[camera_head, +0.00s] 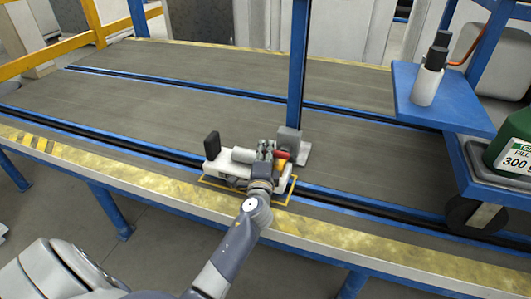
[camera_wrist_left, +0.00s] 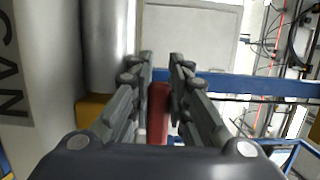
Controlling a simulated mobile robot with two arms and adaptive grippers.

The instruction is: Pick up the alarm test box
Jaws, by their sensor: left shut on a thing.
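My left gripper (camera_head: 265,152) is over the near side of the conveyor table, at a white device (camera_head: 234,167) with a cylinder. In the left wrist view, my left gripper (camera_wrist_left: 162,72) has its fingers close together on a narrow red block (camera_wrist_left: 158,112), which I take to be the alarm test box. Its red end (camera_head: 282,155) shows just right of the fingers in the head view; the rest is hidden. I cannot tell whether it touches the device. My right gripper is not in view.
A blue post (camera_head: 298,70) rises beside the gripper. A black plate (camera_head: 212,146) stands at the device's left. A blue shelf (camera_head: 440,103) bears a bottle (camera_head: 428,82), and a green container (camera_head: 512,147) stands at the right. The conveyor's left part is clear.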

